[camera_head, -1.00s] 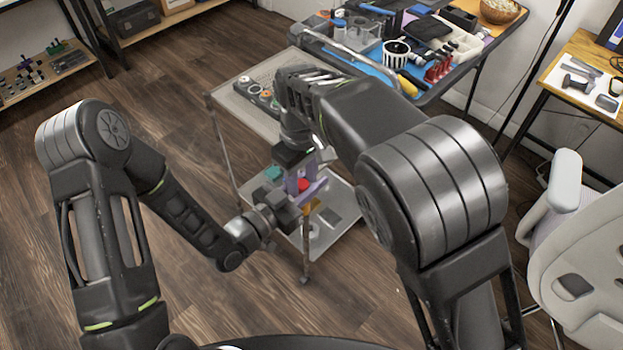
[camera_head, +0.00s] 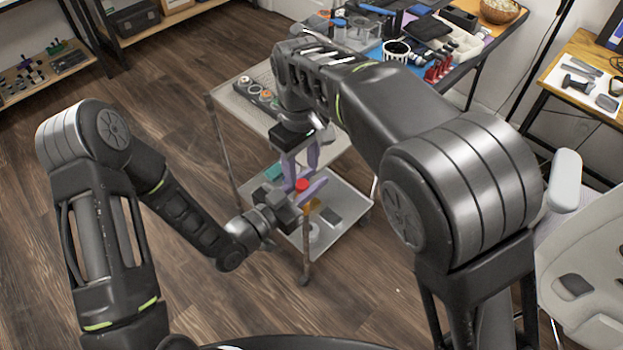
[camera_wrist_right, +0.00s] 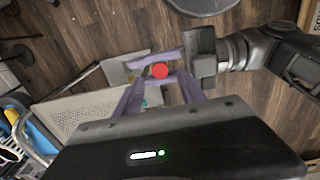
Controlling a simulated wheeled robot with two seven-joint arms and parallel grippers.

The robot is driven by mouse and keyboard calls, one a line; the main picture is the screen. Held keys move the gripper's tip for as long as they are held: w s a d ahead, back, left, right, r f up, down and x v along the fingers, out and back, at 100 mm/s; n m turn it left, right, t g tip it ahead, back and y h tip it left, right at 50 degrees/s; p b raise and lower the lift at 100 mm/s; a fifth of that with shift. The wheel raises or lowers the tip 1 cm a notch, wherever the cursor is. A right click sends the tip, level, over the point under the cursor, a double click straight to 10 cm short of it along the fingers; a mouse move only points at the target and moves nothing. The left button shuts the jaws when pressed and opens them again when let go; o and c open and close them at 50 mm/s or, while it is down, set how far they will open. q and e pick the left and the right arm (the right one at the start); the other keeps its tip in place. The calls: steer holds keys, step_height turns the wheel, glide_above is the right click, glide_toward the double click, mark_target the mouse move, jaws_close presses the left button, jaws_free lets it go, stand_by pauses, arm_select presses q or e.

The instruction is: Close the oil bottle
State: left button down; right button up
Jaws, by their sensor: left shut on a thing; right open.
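The oil bottle shows mainly as a round red cap (camera_head: 302,185), also seen from above in the right wrist view (camera_wrist_right: 160,70). Its body is hidden by the purple fingers. My left gripper (camera_head: 308,194) is shut on the bottle, with its fingers on both sides just around the red top. My right gripper (camera_head: 300,172) is above it, its purple fingers pointing down and spread apart. In the right wrist view the red cap sits beyond and between the open right fingertips (camera_wrist_right: 160,84). I cannot tell how tightly the cap is seated.
A wheeled cart stands below, with a perforated top tray (camera_head: 240,103) and a lower shelf (camera_head: 345,190) holding small items. A cluttered workbench (camera_head: 440,85) is behind at right. A grey chair (camera_head: 585,270) is at right. Open wood floor (camera_head: 160,95) lies at left.

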steer(key=shift+c, duration=0.5)
steer(key=shift+w+d+f+g+y, duration=0.2)
steer(key=shift+d+f+g+y, duration=0.1)
steer(key=shift+d+f, duration=0.2)
steer(key=shift+w+d+f+g+y, duration=0.2)
steer(key=shift+d+f+g, duration=0.1)
steer(key=shift+d+f, duration=0.15)
steer(key=shift+s+a+r, duration=0.2)
steer(key=shift+r, duration=0.05)
steer(key=shift+n+t, duration=0.4)
steer(key=shift+t, duration=0.1)
steer(key=r, duration=0.1)
steer(key=a+r, duration=0.1)
steer(key=r, duration=0.1)
steer(key=a+r, duration=0.1)
steer(key=shift+s+a+r, duration=0.2)
steer(key=shift+s+r, duration=0.15)
steer(key=shift+r, duration=0.05)
steer(key=shift+w+d+m+h, duration=0.2)
steer(key=shift+d+m+h, duration=0.2)
steer(key=shift+d+h, duration=0.1)
steer(key=shift+a, duration=0.1)
